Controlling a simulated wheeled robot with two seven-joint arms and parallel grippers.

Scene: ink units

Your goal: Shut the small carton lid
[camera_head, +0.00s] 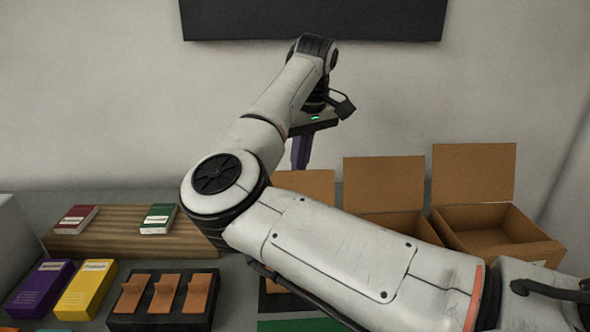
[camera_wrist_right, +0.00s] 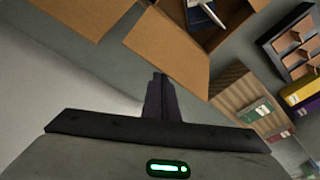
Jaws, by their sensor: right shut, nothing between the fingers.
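The small carton is the leftmost of three open cartons. Its brown lid (camera_head: 306,184) stands up, lower than the other two lids, and my right arm hides most of its body in the head view. The lid (camera_wrist_right: 172,48) and the open carton (camera_wrist_right: 226,36) also show in the right wrist view. My right gripper (camera_head: 300,165) is shut and empty, its dark fingers pointing down at the lid's upper edge, near the wall. In the wrist view the fingertips (camera_wrist_right: 160,78) overlap the lid's edge; I cannot tell if they touch it. My left gripper is not in view.
The middle carton (camera_head: 384,185) and right carton (camera_head: 474,173) have raised lids. A wooden stand (camera_head: 110,240) holds a red box and a green box. Purple (camera_head: 40,288) and yellow (camera_head: 86,289) boxes stand in front. A black rack (camera_head: 165,318) holds brown dividers.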

